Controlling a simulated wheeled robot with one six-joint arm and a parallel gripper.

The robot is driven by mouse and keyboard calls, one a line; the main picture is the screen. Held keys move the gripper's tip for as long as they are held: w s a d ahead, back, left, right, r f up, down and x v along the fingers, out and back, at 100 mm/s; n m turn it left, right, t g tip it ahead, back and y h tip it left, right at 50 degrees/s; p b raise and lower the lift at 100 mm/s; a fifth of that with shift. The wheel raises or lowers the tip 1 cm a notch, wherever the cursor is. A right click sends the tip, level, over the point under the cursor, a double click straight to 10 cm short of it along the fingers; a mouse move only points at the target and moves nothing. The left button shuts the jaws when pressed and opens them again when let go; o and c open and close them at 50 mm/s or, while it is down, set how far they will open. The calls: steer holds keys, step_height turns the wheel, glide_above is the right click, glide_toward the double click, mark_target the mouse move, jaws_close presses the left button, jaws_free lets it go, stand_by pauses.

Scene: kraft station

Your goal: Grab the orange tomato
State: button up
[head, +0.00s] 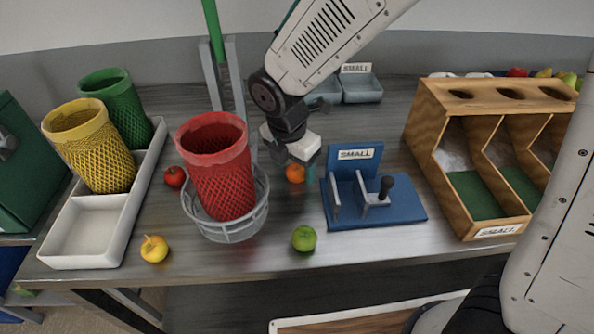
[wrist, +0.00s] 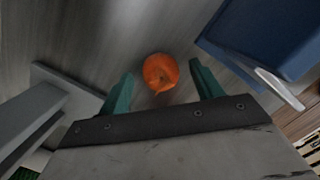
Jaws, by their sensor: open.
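The orange tomato (head: 295,173) is a small round orange fruit on the grey table, between the red basket and the blue fixture. In the wrist view the orange tomato (wrist: 160,72) lies between and just beyond the two green fingertips. My gripper (head: 298,163) is open and empty, pointing down above the tomato. In the wrist view my gripper (wrist: 163,80) has one finger on each side of the tomato, and I see no contact.
A red mesh basket (head: 218,175) in a grey wire bowl (head: 236,233) stands left. A blue fixture (head: 385,213) with a lever stands right. A green fruit (head: 304,238), yellow fruit (head: 154,249) and red tomato (head: 175,176) lie on the table. A wooden sorter (head: 455,105) is farther right.

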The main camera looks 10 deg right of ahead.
steer(key=shift+f, duration=0.25)
steer(key=shift+d, duration=0.1)
steer(key=c, duration=1.1)
steer(key=shift+o, duration=0.2)
steer(key=shift+r, duration=0.1)
